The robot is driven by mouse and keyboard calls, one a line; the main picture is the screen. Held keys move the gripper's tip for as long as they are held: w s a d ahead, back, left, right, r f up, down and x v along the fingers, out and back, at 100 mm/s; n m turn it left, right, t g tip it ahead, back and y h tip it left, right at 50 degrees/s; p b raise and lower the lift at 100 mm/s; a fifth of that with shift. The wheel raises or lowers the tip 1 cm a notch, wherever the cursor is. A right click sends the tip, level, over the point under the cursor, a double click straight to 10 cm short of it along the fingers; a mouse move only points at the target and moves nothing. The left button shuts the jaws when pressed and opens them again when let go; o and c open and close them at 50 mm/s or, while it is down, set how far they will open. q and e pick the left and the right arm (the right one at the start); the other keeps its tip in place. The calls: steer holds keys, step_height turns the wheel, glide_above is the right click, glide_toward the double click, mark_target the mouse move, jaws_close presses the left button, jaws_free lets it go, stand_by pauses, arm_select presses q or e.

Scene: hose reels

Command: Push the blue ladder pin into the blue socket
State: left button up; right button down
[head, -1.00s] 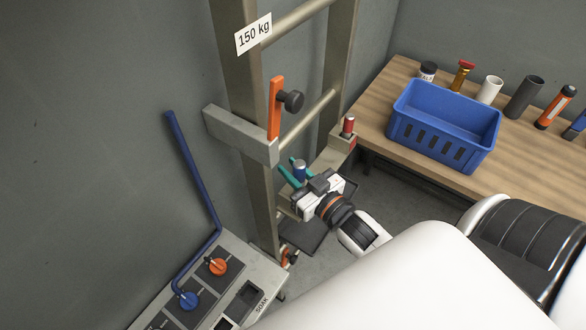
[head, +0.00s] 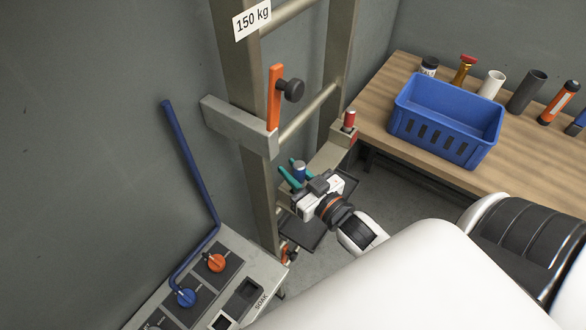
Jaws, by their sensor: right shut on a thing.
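The blue ladder pin (head: 299,168) stands upright at the ladder's lower crosspiece, its top showing between the teal fingertips of my right gripper (head: 291,174). The right gripper is shut on the blue pin, with its arm coming from the lower right. The blue socket is hidden behind the gripper, so I cannot tell how deep the pin sits. A red pin (head: 349,120) stands at the other end of the same crosspiece (head: 328,156). My left gripper is not in view.
The ladder rail (head: 236,60) carries a grey bracket (head: 238,124) and an orange lever (head: 274,98) close above the gripper. A blue crate (head: 448,122) stands on the wooden bench. A panel with knobs (head: 216,263) and a long blue lever (head: 192,165) is at the lower left.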

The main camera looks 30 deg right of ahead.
steer(key=shift+f+b, duration=0.75)
steer(key=shift+f, duration=0.45)
steer(key=c, duration=1.1)
jaws_free()
steer(key=shift+c, duration=0.2)
steer(key=s+d+b, duration=0.1)
steer(key=s+b, duration=0.2)
steer(key=s, duration=0.9)
steer(key=shift+d, duration=0.3)
